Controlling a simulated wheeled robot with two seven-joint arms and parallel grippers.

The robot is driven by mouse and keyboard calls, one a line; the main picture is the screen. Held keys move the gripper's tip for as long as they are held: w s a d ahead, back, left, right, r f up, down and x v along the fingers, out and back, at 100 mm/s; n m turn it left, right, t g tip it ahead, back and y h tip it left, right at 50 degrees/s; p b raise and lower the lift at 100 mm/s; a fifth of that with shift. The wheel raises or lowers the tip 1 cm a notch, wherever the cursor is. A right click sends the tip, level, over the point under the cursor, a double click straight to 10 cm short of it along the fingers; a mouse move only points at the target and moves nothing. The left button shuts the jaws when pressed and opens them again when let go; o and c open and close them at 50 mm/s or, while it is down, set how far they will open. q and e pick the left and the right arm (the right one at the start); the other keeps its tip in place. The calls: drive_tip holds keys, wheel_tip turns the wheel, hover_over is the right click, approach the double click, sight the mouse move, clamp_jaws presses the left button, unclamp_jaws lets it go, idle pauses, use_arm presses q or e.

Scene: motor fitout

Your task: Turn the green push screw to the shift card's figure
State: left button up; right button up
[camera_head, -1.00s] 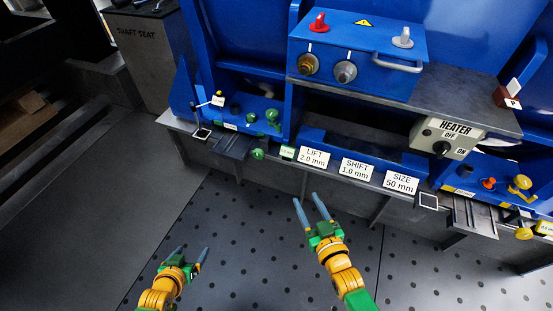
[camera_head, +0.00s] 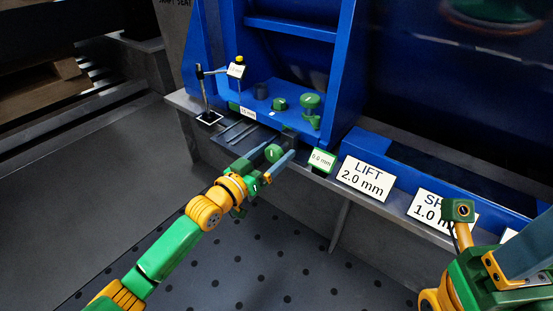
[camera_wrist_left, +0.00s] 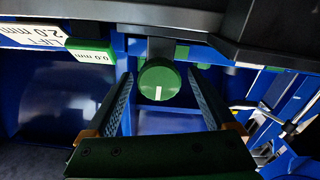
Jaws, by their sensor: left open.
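The green push screw (camera_head: 273,152) is a round knob with a white tick, low at the front of the blue unit. In the left wrist view the knob (camera_wrist_left: 159,80) sits between the two finger tips, with a gap on each side. My left gripper (camera_head: 263,164) is open around it. The green-edged readout (camera_head: 321,160) beside it shows 0.0 mm; it also shows in the left wrist view (camera_wrist_left: 91,55). The shift card (camera_head: 430,207) reads 1.0 where visible; my right gripper (camera_head: 500,262) covers part of it.
The lift card (camera_head: 364,179), reading 2.0 mm, stands between the readout and the shift card. More green knobs (camera_head: 311,101) sit on the blue ledge above. A thin stand with a dial (camera_head: 236,70) rises at the left. The dotted floor (camera_head: 300,250) in front is clear.

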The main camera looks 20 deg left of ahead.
use_arm(q)
drive_tip(key=shift+w+d, duration=0.15)
drive_tip(key=shift+w, duration=0.25)
drive_tip(key=c, duration=1.4)
